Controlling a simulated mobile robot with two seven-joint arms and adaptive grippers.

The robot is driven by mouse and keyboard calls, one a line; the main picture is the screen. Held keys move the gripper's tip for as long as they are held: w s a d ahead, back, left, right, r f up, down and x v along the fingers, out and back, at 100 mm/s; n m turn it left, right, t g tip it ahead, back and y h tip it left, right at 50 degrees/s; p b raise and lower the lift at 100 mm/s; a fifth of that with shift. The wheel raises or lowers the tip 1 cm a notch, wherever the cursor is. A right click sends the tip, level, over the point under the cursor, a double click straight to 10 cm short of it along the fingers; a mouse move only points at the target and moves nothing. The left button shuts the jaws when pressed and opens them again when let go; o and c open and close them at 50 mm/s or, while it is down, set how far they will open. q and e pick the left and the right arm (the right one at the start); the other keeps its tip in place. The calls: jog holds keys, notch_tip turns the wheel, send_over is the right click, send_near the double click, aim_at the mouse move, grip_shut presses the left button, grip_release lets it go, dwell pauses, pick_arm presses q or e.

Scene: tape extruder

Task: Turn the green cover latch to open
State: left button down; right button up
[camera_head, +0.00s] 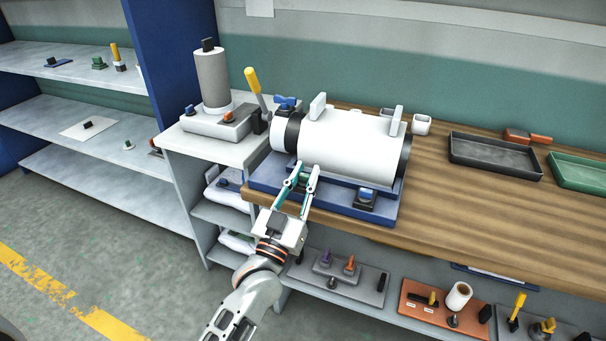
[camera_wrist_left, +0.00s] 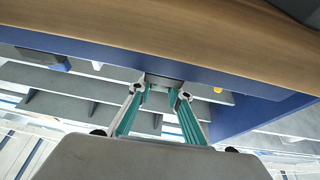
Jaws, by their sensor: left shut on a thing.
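A white cylindrical extruder body (camera_head: 352,146) with dark end bands lies on a blue base plate (camera_head: 264,184) on the wooden bench. My left gripper (camera_head: 308,166) reaches up from the bench front to the lower left front of the cylinder. Its fingers have teal inner faces and are closed on a small part there. The green cover latch cannot be made out clearly in the head view, as the fingers cover that spot. In the left wrist view a small dark block (camera_wrist_left: 163,82) shows between the fingertips, beside the blue edge. My right gripper is not in view.
A grey upright cylinder (camera_head: 211,78) and a yellow-handled lever (camera_head: 253,82) stand left of the extruder. A dark tray (camera_head: 494,160) and a green tray (camera_head: 585,175) lie on the right of the bench. Shelves below hold several tools. The floor at left is clear.

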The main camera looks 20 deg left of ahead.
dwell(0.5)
pick_arm(q)
jog(key=c, duration=1.8)
grip_release()
jog(key=shift+c, duration=0.2)
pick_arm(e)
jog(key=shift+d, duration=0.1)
pick_arm(q)
jog(key=shift+s, duration=0.1)
jog(key=v, duration=1.2)
jog(key=shift+d, duration=0.1)
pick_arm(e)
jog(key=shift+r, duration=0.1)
pick_arm(q)
jog(key=s+f+m+g+h+p, duration=0.1)
jog(key=s+f+m+g+p, duration=0.2)
jog(key=s+f+g+p, duration=0.8)
jog(key=s+f+g, duration=0.1)
jog(key=s+f, duration=0.6)
jog(key=s, duration=0.4)
jog(key=shift+s+m, duration=0.25)
jog(key=shift+m, duration=0.15)
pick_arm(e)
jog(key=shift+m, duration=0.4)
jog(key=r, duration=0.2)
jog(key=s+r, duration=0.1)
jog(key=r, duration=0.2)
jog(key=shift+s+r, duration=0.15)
